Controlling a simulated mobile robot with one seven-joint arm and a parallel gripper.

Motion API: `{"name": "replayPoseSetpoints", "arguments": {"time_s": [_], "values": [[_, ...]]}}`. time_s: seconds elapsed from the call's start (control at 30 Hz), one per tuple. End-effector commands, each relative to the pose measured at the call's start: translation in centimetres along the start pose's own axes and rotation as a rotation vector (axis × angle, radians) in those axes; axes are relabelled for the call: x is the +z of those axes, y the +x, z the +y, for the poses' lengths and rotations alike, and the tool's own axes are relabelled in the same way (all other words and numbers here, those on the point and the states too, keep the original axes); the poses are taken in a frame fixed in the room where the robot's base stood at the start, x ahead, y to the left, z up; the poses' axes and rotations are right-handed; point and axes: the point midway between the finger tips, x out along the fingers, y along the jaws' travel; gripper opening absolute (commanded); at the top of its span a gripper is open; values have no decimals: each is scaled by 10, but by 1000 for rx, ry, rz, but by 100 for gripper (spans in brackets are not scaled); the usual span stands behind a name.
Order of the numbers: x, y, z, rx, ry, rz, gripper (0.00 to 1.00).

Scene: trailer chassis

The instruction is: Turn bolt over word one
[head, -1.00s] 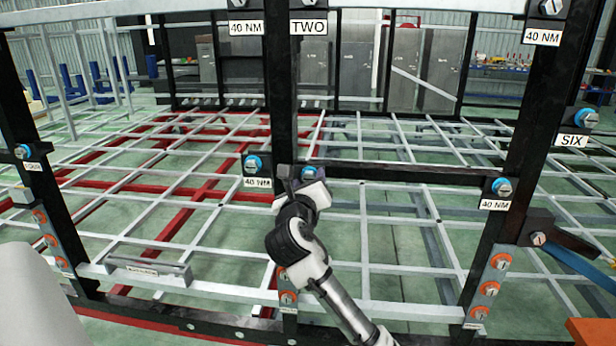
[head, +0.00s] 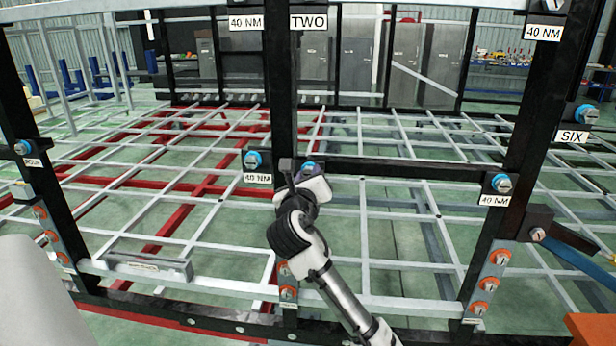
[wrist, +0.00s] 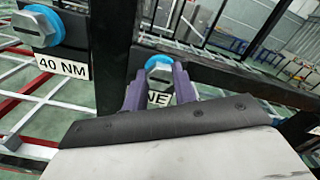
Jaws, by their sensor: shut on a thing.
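A bolt with a blue ring (wrist: 158,64) sits on the dark post in the wrist view. A white label (wrist: 159,99) below it shows the letters "NE"; the rest is hidden by a finger. My gripper (wrist: 158,78) has its two purple fingers either side of the bolt's lower part, shut on it. In the head view my gripper (head: 312,178) reaches up to the post at the same bolt (head: 308,168), which is mostly hidden behind it.
Another blue-ringed bolt (head: 253,160) above a "40 NM" label sits close to the left. One more blue-ringed bolt (head: 502,184) is on the right post. A black crossbar (head: 400,173) runs right from the gripped bolt. Below lies an open lattice of grey and red bars.

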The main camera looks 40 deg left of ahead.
Motion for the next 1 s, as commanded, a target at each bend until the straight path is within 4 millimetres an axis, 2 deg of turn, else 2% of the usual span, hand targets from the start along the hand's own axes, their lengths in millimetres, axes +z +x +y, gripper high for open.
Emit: {"name": "replayPoseSetpoints", "arguments": {"time_s": [0.37, 1.0], "values": [[0, 0, 0, 0, 217, 1, 4], [-2, -1, 2, 2, 823, 5, 5]]}}
